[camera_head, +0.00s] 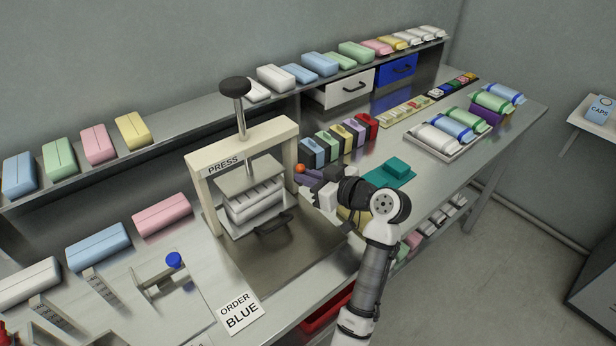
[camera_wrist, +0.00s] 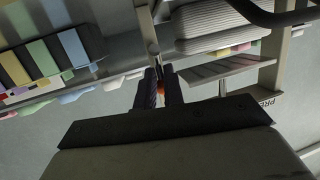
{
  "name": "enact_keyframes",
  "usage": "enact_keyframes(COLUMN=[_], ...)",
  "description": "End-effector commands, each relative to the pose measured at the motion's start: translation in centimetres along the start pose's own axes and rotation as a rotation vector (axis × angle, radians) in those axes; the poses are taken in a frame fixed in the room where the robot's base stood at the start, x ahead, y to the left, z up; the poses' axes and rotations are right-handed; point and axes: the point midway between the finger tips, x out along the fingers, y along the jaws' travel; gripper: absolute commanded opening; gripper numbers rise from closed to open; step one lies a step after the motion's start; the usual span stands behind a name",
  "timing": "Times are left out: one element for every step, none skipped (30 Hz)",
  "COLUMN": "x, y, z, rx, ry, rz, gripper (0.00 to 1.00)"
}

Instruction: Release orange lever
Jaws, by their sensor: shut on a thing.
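The orange lever (camera_head: 300,168) shows as a small orange knob at the right post of the press (camera_head: 243,153). My gripper (camera_head: 308,174) is at the knob, reaching in from the right. In the wrist view my two dark fingers (camera_wrist: 159,86) are closed around the orange lever (camera_wrist: 161,89), and only a small strip of orange shows between them. The rest of the lever is hidden by the fingers. The press stands upright with a white ribbed block between its plates, and a black handle (camera_head: 272,224) sits at its front.
A row of coloured blocks (camera_head: 340,140) stands behind my gripper. A teal piece (camera_head: 398,168) lies to the right, with a tray of wrapped rolls (camera_head: 437,151) beyond. An order card (camera_head: 240,312) lies at the front edge. The metal plate before the press is mostly clear.

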Motion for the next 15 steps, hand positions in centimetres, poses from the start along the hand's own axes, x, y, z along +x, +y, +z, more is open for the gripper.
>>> enact_keyframes(x=[0.05, 0.05, 0.04, 0.04, 0.04, 0.04, 0.04, 0.03, 0.03, 0.02, 0.01, 0.00, 0.00, 0.00, -0.01], y=[-0.09, -0.09, -0.08, -0.08, -0.08, -0.08, -0.08, -0.08, -0.08, -0.08, -0.07, -0.05, -0.04, -0.03, -0.01], z=[-0.90, -0.90, -0.90, -0.90, -0.90, -0.91, -0.91, -0.91, -0.91, -0.91, -0.90, -0.85, -0.80, -0.74, -0.66], rx=[-0.010, -0.010, -0.011, -0.011, -0.011, -0.011, -0.011, -0.011, -0.011, -0.011, -0.011, -0.011, -0.010, -0.009, -0.008], ry=[0.016, 0.017, 0.017, 0.017, 0.017, 0.017, 0.017, 0.017, 0.016, 0.016, 0.016, 0.015, 0.015, 0.014, 0.012], rz=[0.001, 0.001, 0.001, 0.001, 0.001, 0.001, 0.001, 0.001, 0.001, 0.001, 0.002, 0.002, 0.002, 0.002, 0.002], gripper=[0.00, 0.00, 0.00, 0.00, 0.00, 0.00, 0.00, 0.00, 0.14, 0.18, 0.21, 0.27, 0.31, 0.32, 0.32])
